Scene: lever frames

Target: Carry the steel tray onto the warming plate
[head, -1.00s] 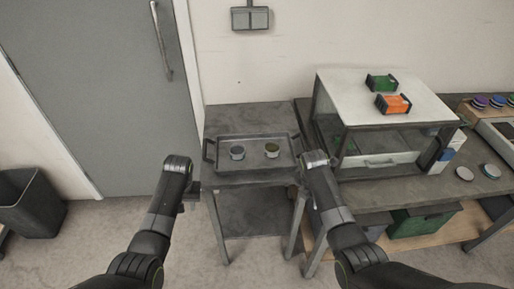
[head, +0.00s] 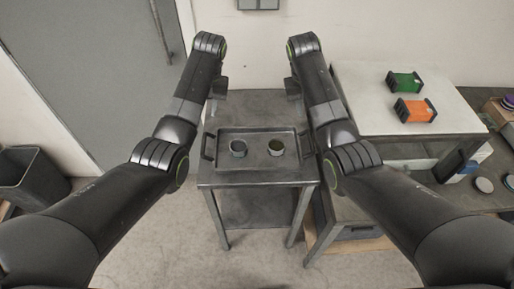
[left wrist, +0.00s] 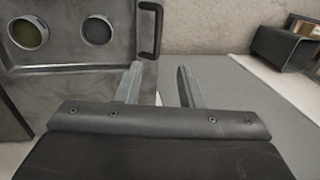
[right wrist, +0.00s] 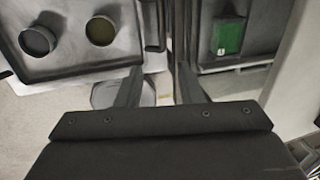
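The steel tray (head: 258,164) is a grey rectangle with raised dark handles at its left and right ends. It lies flat on a small grey stand and holds two small cups, one bluish (head: 238,148) and one olive inside (head: 276,147). My left gripper (head: 220,90) is open and empty above and beyond the tray's left end; in the left wrist view a tray handle (left wrist: 157,30) shows just past its fingers (left wrist: 160,82). My right gripper (head: 293,90) is open and empty beyond the right end; its fingers (right wrist: 160,85) are near the other handle (right wrist: 153,22). I cannot identify the warming plate.
The grey stand (head: 262,103) has bare top behind the tray. A white-topped cabinet (head: 375,85) with a green (head: 404,81) and an orange box (head: 415,110) stands close on the right. A dark bin (head: 30,180) is at the left, by a grey door.

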